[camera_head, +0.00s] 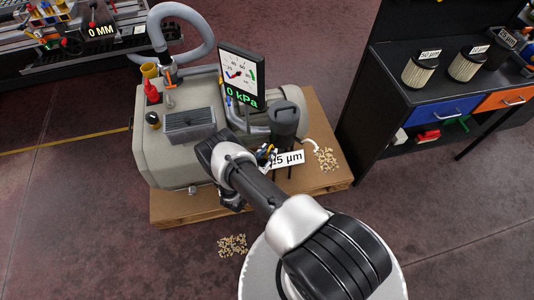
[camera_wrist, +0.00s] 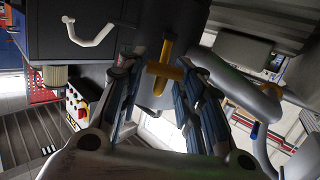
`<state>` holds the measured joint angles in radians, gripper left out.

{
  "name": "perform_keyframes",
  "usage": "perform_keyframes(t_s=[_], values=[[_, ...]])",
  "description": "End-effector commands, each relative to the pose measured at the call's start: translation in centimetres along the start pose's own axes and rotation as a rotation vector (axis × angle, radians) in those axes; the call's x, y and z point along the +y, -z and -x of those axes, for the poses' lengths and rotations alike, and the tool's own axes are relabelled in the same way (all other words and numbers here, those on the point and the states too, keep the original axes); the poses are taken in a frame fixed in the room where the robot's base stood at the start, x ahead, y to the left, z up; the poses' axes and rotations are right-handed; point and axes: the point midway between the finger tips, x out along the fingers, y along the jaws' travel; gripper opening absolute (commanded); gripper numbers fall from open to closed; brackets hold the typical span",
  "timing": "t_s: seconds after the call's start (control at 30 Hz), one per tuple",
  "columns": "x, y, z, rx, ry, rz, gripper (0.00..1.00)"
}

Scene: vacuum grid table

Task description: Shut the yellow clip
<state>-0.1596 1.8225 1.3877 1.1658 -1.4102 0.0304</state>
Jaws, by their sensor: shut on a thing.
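The yellow clip (camera_wrist: 165,70) is a T-shaped yellow piece in the wrist view, between the tips of my gripper (camera_wrist: 156,66). It lies against a dark grey body, and its upright part points up in the picture. The right fingertip is at the end of its crossbar. In the head view my gripper (camera_head: 265,156) is small, beside the lower part of the dark filter housing (camera_head: 285,122) on the vacuum machine. My arm hides part of this spot there, and the clip cannot be made out clearly.
The grey machine (camera_head: 160,165) stands on a wooden pallet (camera_head: 175,210), with a kPa gauge panel (camera_head: 240,78) above. A white label (camera_head: 290,158) is close to my gripper. Pellets (camera_head: 232,245) lie on the floor.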

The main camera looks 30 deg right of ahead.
Motion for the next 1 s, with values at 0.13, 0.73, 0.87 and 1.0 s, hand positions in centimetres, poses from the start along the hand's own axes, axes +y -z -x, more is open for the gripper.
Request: perform_keyframes(t_s=[0.13, 0.73, 0.87, 1.0], values=[[-0.2, 1.7, -0.3, -0.131, 0.006, 0.006, 0.00], [-0.4, 4.0, -2.9, -0.657, 0.018, 0.043, 0.00], [-0.4, 4.1, -3.0, -0.737, 0.020, 0.050, 0.00], [-0.4, 4.1, -3.0, -0.801, 0.022, 0.055, 0.00]])
